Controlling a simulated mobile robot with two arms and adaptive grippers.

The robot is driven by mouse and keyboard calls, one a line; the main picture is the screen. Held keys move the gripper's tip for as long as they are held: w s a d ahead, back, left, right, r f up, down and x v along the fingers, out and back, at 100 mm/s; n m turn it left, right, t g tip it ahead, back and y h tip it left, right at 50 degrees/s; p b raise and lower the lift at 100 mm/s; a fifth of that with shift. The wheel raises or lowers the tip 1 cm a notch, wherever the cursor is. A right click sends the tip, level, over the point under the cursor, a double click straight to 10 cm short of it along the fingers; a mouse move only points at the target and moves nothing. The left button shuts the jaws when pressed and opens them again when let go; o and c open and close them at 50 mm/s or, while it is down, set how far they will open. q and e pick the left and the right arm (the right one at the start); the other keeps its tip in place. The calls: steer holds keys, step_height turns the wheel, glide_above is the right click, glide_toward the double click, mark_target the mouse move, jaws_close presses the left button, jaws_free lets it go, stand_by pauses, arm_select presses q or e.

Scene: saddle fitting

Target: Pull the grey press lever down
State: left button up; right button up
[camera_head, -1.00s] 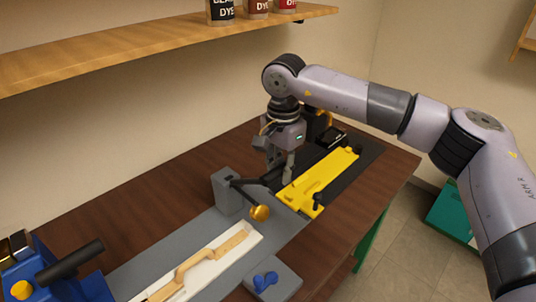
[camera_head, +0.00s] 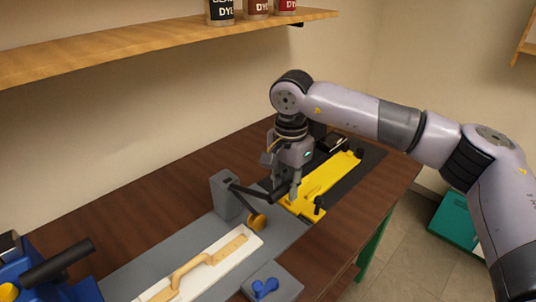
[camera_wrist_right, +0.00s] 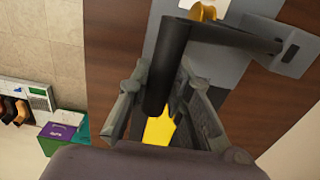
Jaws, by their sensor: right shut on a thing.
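The grey press (camera_head: 225,194) is an upright grey block on a long grey bench plate. Its dark lever (camera_head: 250,193) reaches right from the block to my right gripper (camera_head: 288,192). In the right wrist view the lever's black cylindrical handle (camera_wrist_right: 166,75) stands between the two fingers of my right gripper (camera_wrist_right: 163,85), which is shut on it. A round gold piece (camera_head: 257,221) hangs below the lever, near the plate. My fingertips partly hide the handle in the head view. My left gripper is not in view.
A yellow fixture (camera_head: 328,180) lies just beyond the gripper on a black mat. A white tray (camera_head: 247,249) with a tan shaped piece lies in front. A blue machine with a black handle (camera_head: 57,262) stands at left. A shelf (camera_head: 150,45) hangs above.

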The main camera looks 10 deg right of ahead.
steer(key=f+b, duration=0.2)
steer(key=f, duration=0.1)
steer(key=s+f+b, duration=0.1)
steer(key=shift+d+f+b, duration=0.25)
steer(key=shift+d+b, duration=0.05)
steer(key=shift+b, duration=0.1)
stand_by(0.4)
steer(key=o, duration=0.9)
steer(key=shift+r, duration=0.2)
steer(key=shift+r+p, duration=1.8)
steer(key=shift+r, duration=1.1)
steer(key=shift+f, duration=0.1)
